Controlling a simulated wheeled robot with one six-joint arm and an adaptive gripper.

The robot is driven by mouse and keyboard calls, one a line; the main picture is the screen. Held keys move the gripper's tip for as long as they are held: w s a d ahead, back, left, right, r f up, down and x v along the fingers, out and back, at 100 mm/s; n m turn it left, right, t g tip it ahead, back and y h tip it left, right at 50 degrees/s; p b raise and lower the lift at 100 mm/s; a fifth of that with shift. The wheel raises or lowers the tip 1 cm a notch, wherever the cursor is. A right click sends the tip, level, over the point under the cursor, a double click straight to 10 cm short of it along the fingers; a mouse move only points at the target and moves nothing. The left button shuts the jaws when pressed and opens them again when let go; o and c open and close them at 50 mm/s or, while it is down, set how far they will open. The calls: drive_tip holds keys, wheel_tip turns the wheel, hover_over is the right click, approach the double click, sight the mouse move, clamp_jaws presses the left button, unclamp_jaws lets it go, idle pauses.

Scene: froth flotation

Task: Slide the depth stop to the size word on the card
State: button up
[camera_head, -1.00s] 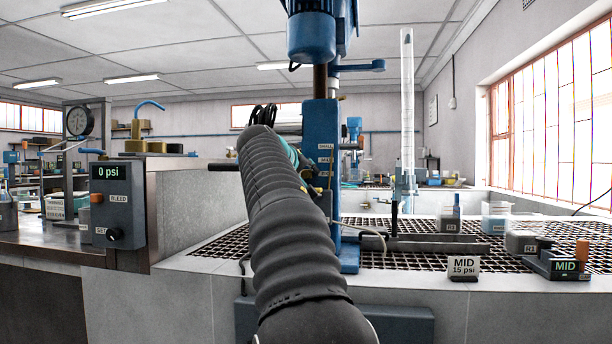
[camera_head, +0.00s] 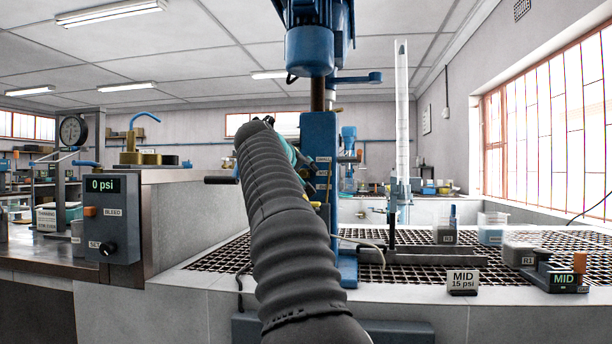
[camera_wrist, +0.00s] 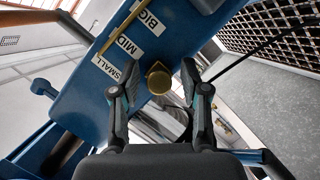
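The blue column (camera_head: 319,215) stands in the middle of the head view, partly behind my arm. Its labels SMALL (camera_wrist: 106,67), MID (camera_wrist: 127,46) and BIG (camera_wrist: 150,22) show in the wrist view. The depth stop's round brass knob (camera_wrist: 158,78) appears roughly in line with the MID label; the oblique view leaves its exact setting unclear. My gripper (camera_wrist: 155,82) is open, with one finger on each side of the knob; gaps show, and contact cannot be told. The card (camera_head: 463,282) reads "MID 15 psi". My arm mostly hides the gripper in the head view.
A control box (camera_head: 112,220) reading "0 psi" stands at the left. A block (camera_head: 562,278) with a MID display sits right of the card. Containers (camera_head: 492,228) and a tall clear tube (camera_head: 401,125) stand over the grating (camera_head: 430,272). A brass rod (camera_wrist: 125,28) crosses near the labels.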

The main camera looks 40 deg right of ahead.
drive_tip(key=shift+s, duration=0.1)
drive_tip(key=v, duration=1.2)
idle(0.4)
drive_tip(key=w+a+f+n+y, duration=0.1)
drive_tip(key=a+f+y, duration=0.25)
drive_tip(key=f, duration=0.75)
drive_tip(key=a+f+n+y, duration=0.25)
drive_tip(key=a+f, duration=0.25)
drive_tip(key=f, duration=0.7)
drive_tip(key=s+a+f+g+y, duration=0.1)
drive_tip(key=s+a+f+y, duration=0.2)
drive_tip(key=s+f, duration=0.9)
drive_tip(key=s+a+f+m+g+y, duration=0.1)
drive_tip(key=s+a+f+y, duration=0.2)
drive_tip(key=s+a+f, duration=0.7)
drive_tip(key=shift+s+a+f+y, duration=0.25)
drive_tip(key=shift+s+f, duration=1.05)
drive_tip(key=shift+s, duration=1.7)
